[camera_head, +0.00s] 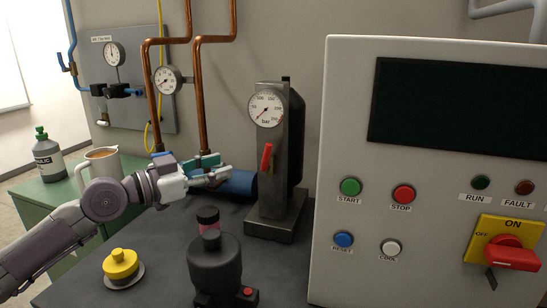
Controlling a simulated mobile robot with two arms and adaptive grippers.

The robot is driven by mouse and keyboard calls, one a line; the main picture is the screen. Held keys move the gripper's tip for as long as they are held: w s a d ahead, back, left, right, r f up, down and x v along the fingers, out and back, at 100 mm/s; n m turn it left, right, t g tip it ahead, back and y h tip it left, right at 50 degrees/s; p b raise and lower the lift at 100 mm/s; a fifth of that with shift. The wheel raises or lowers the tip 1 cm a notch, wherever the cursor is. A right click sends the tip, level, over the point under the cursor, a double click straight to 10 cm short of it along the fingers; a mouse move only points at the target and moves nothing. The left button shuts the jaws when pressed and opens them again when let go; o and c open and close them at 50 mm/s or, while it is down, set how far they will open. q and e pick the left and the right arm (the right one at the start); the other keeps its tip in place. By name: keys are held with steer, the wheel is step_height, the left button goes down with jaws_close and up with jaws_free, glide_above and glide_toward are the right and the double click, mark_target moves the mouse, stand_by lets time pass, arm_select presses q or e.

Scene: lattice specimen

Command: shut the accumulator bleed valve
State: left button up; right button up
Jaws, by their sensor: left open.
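The accumulator (295,140) is a dark upright block with a black cylinder behind it, on a square grey base. A round gauge marked bar (267,108) sits on its upper front. Below the gauge is the bleed valve's red lever (266,158), standing nearly upright on a brass-coloured fitting. My left gripper (221,168) is open and empty, to the left of the lever and a little lower in the picture. Its fingers point right and are apart from the lever. My right gripper is not in view.
A blue cylinder (239,184) lies behind my left fingers. A grey control panel (430,210) blocks the right side. Copper pipes run behind.

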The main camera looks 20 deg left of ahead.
mark_target(265, 151)
arm_select(q)
steer(key=p+x, duration=0.1)
steer(key=x, duration=0.3)
steer(key=p+x, duration=0.2)
steer(key=x, duration=0.2)
steer(key=p+x, duration=0.2)
steer(key=x, duration=0.2)
steer(key=shift+s+d+r, duration=0.15)
steer(key=shift+r, duration=0.25)
steer(key=shift+w+d+f, duration=0.15)
steer(key=shift+w+d, duration=0.2)
steer(key=shift+w, duration=0.15)
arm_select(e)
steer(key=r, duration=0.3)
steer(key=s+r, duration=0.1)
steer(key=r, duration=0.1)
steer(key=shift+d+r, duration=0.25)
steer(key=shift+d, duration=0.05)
arm_select(q)
jaws_close()
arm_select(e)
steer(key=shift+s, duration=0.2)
